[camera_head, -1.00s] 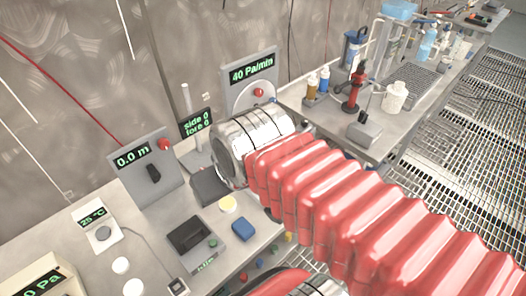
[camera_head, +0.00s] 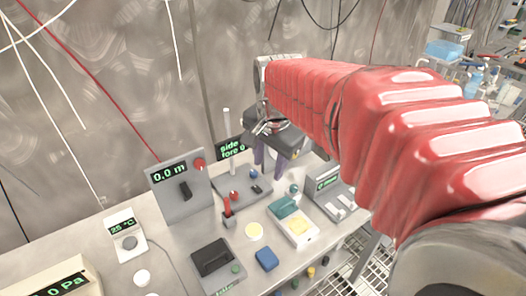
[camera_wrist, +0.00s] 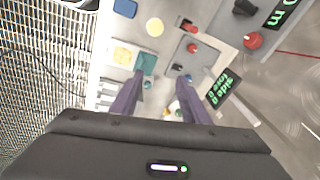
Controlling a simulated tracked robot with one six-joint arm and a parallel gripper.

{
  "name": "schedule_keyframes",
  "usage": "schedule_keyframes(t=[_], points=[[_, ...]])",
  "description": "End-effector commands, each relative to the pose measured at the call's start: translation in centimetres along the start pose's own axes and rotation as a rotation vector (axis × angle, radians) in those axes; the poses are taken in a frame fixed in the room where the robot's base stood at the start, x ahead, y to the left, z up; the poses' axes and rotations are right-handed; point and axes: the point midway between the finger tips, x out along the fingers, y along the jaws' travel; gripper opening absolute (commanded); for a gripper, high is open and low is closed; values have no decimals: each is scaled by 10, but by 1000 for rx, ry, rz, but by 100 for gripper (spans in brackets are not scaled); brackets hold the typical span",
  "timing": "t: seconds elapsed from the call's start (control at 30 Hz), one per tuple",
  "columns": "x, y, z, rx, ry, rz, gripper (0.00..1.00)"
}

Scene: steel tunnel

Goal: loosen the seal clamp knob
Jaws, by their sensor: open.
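No label marks which knob is the seal clamp knob, so I cannot tell it for sure. A grey panel reading 0.0 m (camera_head: 180,185) carries a red knob (camera_head: 199,164) and a dark handle. A low grey unit (camera_head: 243,188) beside it bears small red and blue knobs; its red knob (camera_wrist: 193,48) also shows in the wrist view. My gripper (camera_head: 272,166) hangs over the bench, fingers pointing down. In the wrist view its two purple fingers (camera_wrist: 161,82) stand apart with nothing held. Small coloured parts between the fingers are too small to name.
The bench holds a teal-topped box (camera_head: 292,222), a white-buttoned unit (camera_head: 330,190), a blue block (camera_head: 266,259), a yellow disc (camera_head: 254,231) and a side/fore display (camera_head: 231,148). A steel wall stands behind. Grating (camera_wrist: 45,60) lies past the bench edge.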

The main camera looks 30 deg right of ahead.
Motion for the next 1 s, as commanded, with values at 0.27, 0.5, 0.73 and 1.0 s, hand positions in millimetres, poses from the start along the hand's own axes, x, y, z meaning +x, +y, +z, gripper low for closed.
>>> schedule_keyframes(t=[0.27, 0.5, 0.73, 1.0], points=[[35, -10, -61, 429, -29, 96, 42], [72, -8, -112, 795, -33, 181, 42], [98, -2, -144, 1036, -26, 237, 42], [102, -1, -149, 1079, -23, 246, 42]])
